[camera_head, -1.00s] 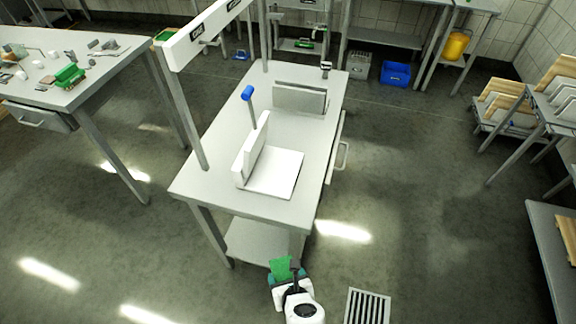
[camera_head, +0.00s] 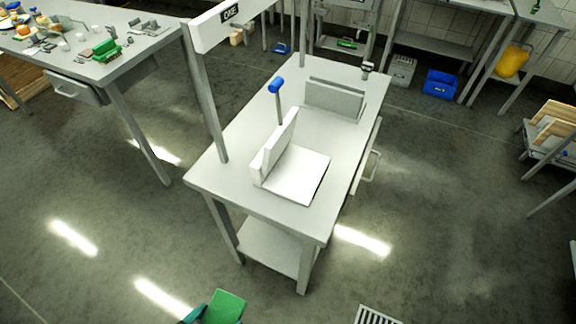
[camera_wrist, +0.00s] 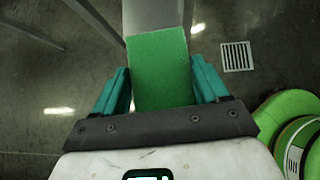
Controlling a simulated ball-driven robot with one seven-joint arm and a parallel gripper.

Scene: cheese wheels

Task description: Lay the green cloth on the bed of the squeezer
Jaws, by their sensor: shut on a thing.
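The green cloth (camera_head: 224,306) shows at the bottom edge of the head view, in front of the near end of the table. It also shows in the wrist view (camera_wrist: 160,66), flat between the two teal fingers. My gripper (camera_wrist: 160,92) is shut on the cloth and holds it out past the fingertips. The squeezer stands on the table in the head view, with a white flat bed (camera_head: 298,172), an upright white plate (camera_head: 276,150) at its left and a blue-tipped lever (camera_head: 276,88) behind. My gripper is well below and in front of the bed, apart from it.
The squeezer's table (camera_head: 230,183) has a post and sign beam (camera_head: 222,22) at its left and a lower shelf (camera_head: 268,246). A grey block (camera_head: 334,100) stands farther back. Another table with clutter (camera_head: 130,62) is at the left. Open floor lies around, with a drain grate (camera_head: 376,316).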

